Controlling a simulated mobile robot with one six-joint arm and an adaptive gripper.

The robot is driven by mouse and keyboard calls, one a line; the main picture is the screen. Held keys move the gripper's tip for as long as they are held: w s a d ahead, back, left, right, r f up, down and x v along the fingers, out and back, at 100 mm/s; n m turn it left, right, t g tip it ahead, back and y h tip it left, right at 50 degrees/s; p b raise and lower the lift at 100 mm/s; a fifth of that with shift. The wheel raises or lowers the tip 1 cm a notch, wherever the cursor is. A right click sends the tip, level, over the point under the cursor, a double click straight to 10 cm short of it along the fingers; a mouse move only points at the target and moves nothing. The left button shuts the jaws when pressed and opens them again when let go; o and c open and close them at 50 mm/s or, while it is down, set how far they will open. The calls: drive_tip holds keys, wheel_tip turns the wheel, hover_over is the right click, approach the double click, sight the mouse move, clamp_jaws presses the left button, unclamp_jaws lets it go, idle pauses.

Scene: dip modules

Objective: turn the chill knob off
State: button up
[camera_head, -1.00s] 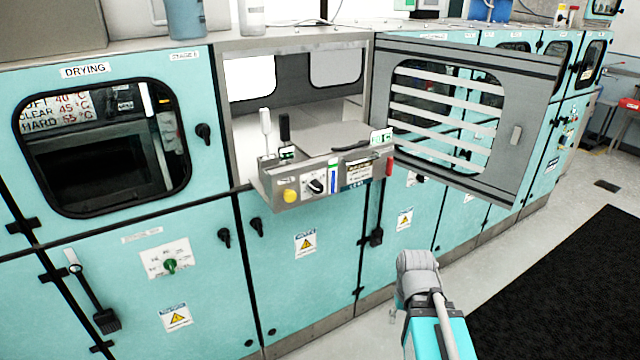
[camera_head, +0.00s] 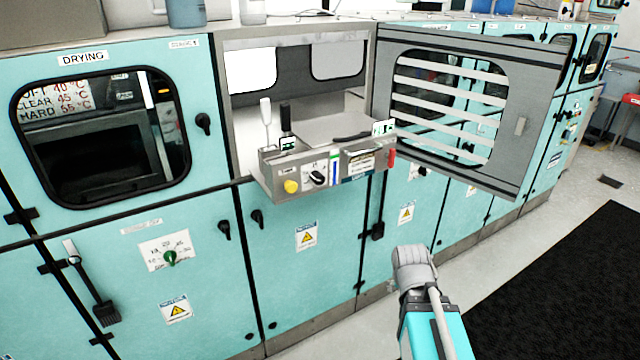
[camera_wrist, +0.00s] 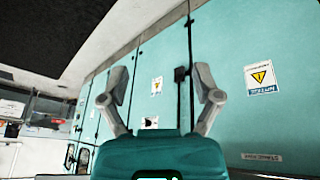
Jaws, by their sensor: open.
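A small control panel (camera_head: 270,190) juts from the open cabinet in the head view. It carries a black knob (camera_head: 318,178) on a white dial plate and a yellow button (camera_head: 291,186). A green knob (camera_head: 170,257) sits on a white dial plate on the lower teal door at left. The lettering is too small to tell which knob is the chill knob. In the wrist view my gripper (camera_wrist: 160,82) is open and empty, facing teal doors with warning labels. Neither knob can be made out there. In the head view my arm is at lower centre, apart from both knobs.
A grey door with a barred window (camera_head: 521,126) stands swung open at right of the cabinet. Black door handles (camera_head: 204,124) and a lever (camera_head: 105,314) stick out from the teal fronts. A black mat (camera_head: 570,290) lies on open floor at right.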

drive_tip(key=w+r+t+b, duration=0.2)
drive_tip(key=w+r+t, duration=0.1)
drive_tip(key=w+t, duration=0.3)
drive_tip(key=n+t+y+b, duration=0.65)
drive_tip(key=t+y, duration=0.25)
drive_tip(key=y, duration=0.5)
approach(321, 182)
drive_tip(key=v, duration=0.3)
drive_tip(key=shift+s+a+r+p, duration=0.1)
drive_tip(key=shift+r+p, duration=0.2)
drive_tip(key=shift+h, duration=0.4)
drive_tip(key=p+x, duration=0.5)
drive_tip(key=x, duration=0.8)
drive_tip(key=shift+w+a+r, duration=0.1)
drive_tip(key=shift+w+a, duration=0.15)
